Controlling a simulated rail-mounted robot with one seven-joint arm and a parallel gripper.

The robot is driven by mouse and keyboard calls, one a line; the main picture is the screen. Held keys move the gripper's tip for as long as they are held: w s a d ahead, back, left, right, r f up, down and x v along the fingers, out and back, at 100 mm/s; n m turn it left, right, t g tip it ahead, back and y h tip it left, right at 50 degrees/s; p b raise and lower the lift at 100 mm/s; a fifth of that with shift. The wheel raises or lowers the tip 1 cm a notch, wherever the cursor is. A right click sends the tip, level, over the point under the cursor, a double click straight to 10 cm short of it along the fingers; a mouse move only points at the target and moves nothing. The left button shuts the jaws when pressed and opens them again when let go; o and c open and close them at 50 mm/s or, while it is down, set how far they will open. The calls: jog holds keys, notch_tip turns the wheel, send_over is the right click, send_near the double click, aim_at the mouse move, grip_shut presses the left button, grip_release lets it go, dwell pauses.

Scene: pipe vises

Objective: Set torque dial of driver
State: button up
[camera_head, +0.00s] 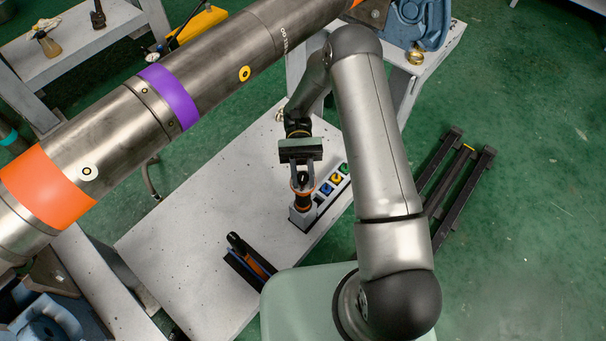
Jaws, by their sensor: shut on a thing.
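An upright tool with black and orange bands (302,200), which looks like the driver, stands at one end of a narrow light-coloured block (306,217) on the bench. My gripper (302,182) reaches down over it from above and is shut on its upper part. The arm comes in from the right. The dial and its marks are too small and too covered by the gripper to read.
Blue, yellow and green round parts (336,178) sit along the same block. A dark rack (246,262) with an orange-and-black tool stands at the front of the white bench (190,235). A large steel pipe (120,125) crosses the upper left.

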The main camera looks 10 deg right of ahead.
jog(key=o, duration=1)
jog(key=shift+r, duration=0.25)
notch_tip(320, 180, up, 2)
jog(key=shift+r+p, duration=0.2)
jog(key=shift+p, duration=0.15)
jog(key=s+d+r+p, duration=0.1)
jog(key=s+r, duration=0.2)
jog(key=s, duration=0.1)
jog(key=s+d+r+p, duration=0.1)
jog(key=s+r, duration=0.2)
jog(key=s, duration=0.2)
jog(key=s+d+r+p, duration=0.1)
jog(key=s+d+r, duration=0.1)
jog(key=s+r, duration=0.2)
jog(key=shift+s, duration=0.25)
